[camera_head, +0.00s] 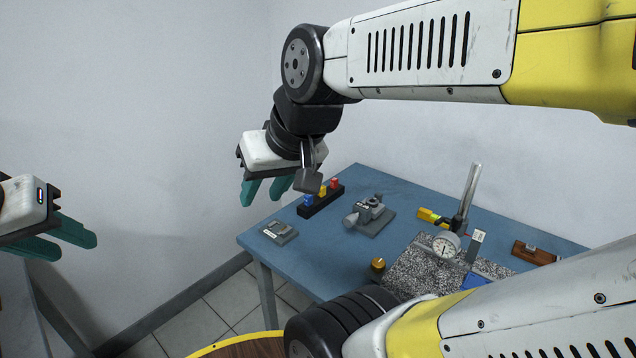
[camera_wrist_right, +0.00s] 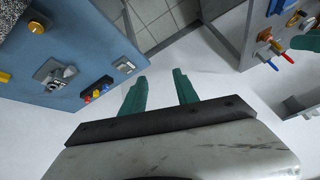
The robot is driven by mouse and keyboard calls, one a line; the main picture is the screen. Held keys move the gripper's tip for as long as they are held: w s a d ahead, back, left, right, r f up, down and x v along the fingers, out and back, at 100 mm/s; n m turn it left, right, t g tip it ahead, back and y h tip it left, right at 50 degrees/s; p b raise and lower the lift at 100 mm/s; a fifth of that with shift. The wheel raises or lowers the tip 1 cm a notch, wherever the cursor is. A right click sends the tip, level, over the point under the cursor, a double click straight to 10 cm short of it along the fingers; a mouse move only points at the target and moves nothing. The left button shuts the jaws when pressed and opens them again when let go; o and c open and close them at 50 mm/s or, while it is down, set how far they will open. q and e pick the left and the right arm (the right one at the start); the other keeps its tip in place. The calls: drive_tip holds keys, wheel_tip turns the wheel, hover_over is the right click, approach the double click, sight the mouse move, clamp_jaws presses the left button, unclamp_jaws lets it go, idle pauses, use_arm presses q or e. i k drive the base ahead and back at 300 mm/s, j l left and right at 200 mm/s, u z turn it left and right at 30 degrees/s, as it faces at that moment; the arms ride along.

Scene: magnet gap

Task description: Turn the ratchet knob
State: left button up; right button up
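A small grey device on a flat plate (camera_head: 375,218) sits on the blue table, with a round knob-like end (camera_head: 350,220) at its left; I cannot tell for certain that this is the ratchet knob. The device also shows in the right wrist view (camera_wrist_right: 55,75). My right gripper (camera_head: 265,190) hangs up and to the left of the device, its teal fingers apart and empty; the right wrist view (camera_wrist_right: 159,75) shows the gap between them, with floor and wall behind. My left gripper (camera_head: 77,245) is at the far left edge, away from the table, fingers apart and empty.
The blue table (camera_head: 310,265) also holds a black rack (camera_head: 322,202) with blue, yellow and red pieces, a grey labelled block (camera_head: 279,231), a brass knob (camera_head: 378,264), and a dial gauge (camera_head: 446,244) on a speckled plate. Another bench with coloured handles (camera_wrist_right: 287,57) stands right in the wrist view.

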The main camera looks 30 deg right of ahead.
sight(348, 221)
drive_tip(key=i+z, duration=0.15)
drive_tip(key=z, duration=0.3)
drive_tip(key=i+j+z, duration=0.1)
drive_tip(key=z, duration=0.3)
drive_tip(key=i+j+z, duration=0.1)
drive_tip(key=z, duration=0.35)
drive_tip(key=j+z, duration=0.1)
drive_tip(key=z, duration=1.3)
